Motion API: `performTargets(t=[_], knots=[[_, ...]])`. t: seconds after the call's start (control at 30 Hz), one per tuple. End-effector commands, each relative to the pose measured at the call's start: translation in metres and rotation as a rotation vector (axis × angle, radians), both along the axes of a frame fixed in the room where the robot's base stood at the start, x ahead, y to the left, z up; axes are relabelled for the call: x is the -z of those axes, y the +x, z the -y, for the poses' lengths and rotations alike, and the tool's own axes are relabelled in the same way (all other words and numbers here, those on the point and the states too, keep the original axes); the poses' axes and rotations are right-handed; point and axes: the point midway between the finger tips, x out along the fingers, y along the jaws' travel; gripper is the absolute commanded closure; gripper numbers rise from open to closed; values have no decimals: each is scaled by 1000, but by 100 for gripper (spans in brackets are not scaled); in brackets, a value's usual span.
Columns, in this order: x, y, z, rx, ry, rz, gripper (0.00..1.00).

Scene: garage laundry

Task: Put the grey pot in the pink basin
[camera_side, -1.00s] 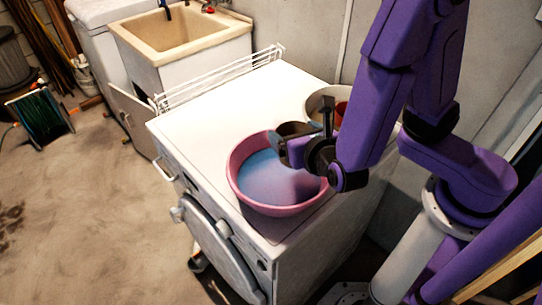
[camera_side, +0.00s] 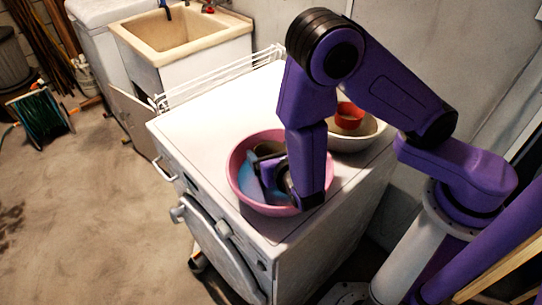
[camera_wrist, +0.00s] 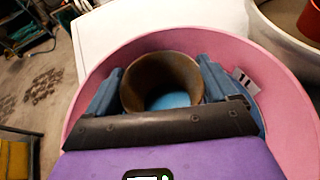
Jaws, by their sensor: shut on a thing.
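The grey pot (camera_side: 268,149) is a dark, round, open pot, mostly hidden behind my gripper in the side view. In the wrist view the pot (camera_wrist: 160,72) sits between my two blue-grey fingers, its opening facing the camera and pale blue showing at its bottom. My gripper (camera_side: 268,172) is shut on the pot and points down inside the rim of the pink basin (camera_side: 236,182). The basin's pink wall (camera_wrist: 215,42) surrounds the pot in the wrist view. I cannot tell whether the pot touches the basin's floor.
The basin stands on a white washing machine (camera_side: 205,115), near its front edge. A pale bowl (camera_side: 352,144) holding an orange-red cup (camera_side: 349,112) stands just behind and right of the basin. The machine's left top is clear.

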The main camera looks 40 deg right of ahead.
Motion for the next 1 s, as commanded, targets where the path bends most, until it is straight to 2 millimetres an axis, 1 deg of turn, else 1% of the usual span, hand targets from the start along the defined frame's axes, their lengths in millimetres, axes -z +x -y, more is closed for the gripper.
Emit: performTargets(t=[0.03, 0.13, 0.57, 0.6, 0.63, 0.87, 1.0], knots=[[5, 0, 0, 0, -3, -1, 43], [11, 0, 0, -1, 0, 0, 43], [15, 0, 0, -1, 0, 0, 43], [15, 0, 0, -1, 0, 0, 10], [15, 0, 0, -1, 0, 0, 1], [15, 0, 0, -1, 0, 0, 0], [11, -1, -1, -1, 2, 1, 0]])
